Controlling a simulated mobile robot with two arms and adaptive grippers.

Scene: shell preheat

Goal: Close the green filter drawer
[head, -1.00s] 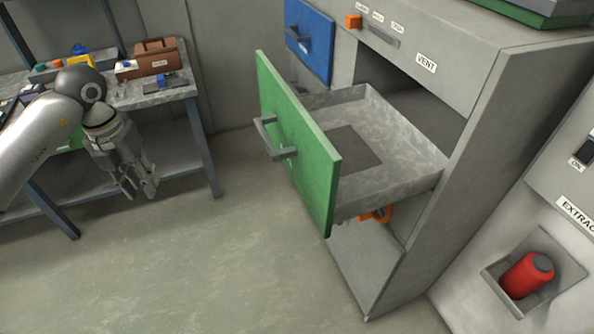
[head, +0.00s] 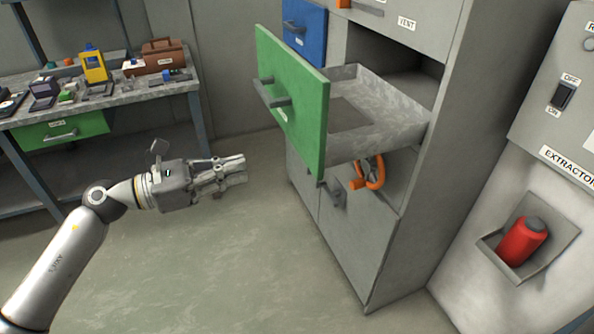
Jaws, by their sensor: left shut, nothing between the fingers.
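The green filter drawer (head: 302,112) is pulled far out of the grey cabinet (head: 392,245). Its green front has a dark bar handle (head: 272,94) and faces left. Behind the front, the grey tray (head: 385,128) is open on top, with a dark square area in its floor. My left gripper (head: 243,169) is shut and empty. It points right, to the left of the drawer front and lower in the picture, apart from it. My right gripper is not in the head view.
A blue drawer front (head: 305,38) is behind the green one. An orange curved handle (head: 372,172) is under the drawer. A workbench (head: 150,97) with several items stands at the left. A red cylinder (head: 522,242) sits in a wall holder at right. Open floor lies in front of the cabinet.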

